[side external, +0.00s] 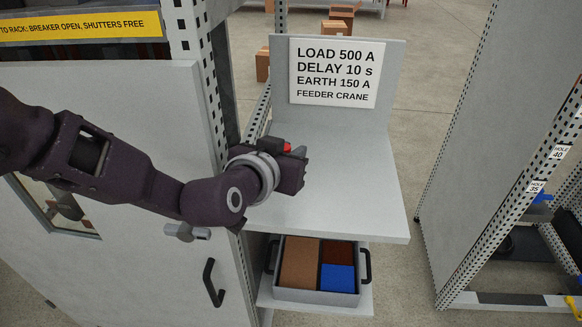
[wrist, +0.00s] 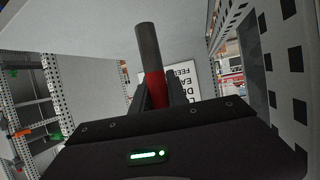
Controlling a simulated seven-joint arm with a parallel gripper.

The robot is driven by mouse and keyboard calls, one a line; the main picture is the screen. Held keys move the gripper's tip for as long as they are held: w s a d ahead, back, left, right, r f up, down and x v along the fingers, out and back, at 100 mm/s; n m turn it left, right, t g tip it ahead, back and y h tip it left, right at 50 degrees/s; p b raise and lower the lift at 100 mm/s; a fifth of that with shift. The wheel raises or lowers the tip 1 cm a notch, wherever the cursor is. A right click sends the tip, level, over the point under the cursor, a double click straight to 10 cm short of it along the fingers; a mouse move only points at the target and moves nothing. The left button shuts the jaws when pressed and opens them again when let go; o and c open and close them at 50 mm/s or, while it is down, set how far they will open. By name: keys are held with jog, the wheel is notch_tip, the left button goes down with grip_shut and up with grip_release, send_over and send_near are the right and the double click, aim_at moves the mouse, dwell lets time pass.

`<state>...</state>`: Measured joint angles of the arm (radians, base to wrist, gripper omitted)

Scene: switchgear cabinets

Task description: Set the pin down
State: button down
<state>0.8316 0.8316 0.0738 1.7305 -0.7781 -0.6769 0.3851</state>
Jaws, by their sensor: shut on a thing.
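The pin (wrist: 148,47) shows in the wrist view as a dark grey rod with a red section low down, between the fingers of my gripper (wrist: 158,92). My gripper is shut on it around the red section. In the side view my gripper (side external: 297,152) is over the left part of the grey shelf (side external: 350,205), and the red part of the pin (side external: 287,147) shows at the fingers. The rest of the pin is mostly hidden there by the gripper. I cannot tell whether the pin touches the shelf.
A sign (side external: 337,72) stands on the panel behind the shelf. The shelf's right and front parts are clear. A grey bin (side external: 318,297) with brown, dark red and blue contents sits below. A cabinet door (side external: 120,150) is at left, a perforated post (side external: 205,80) beside it.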

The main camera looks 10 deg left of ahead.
jog(key=shift+w+f, duration=0.15)
jog(key=shift+f, duration=1.95)
jog(key=shift+f, duration=0.1)
jog(key=c, duration=1.3)
grip_release()
jog(key=v, duration=1.2)
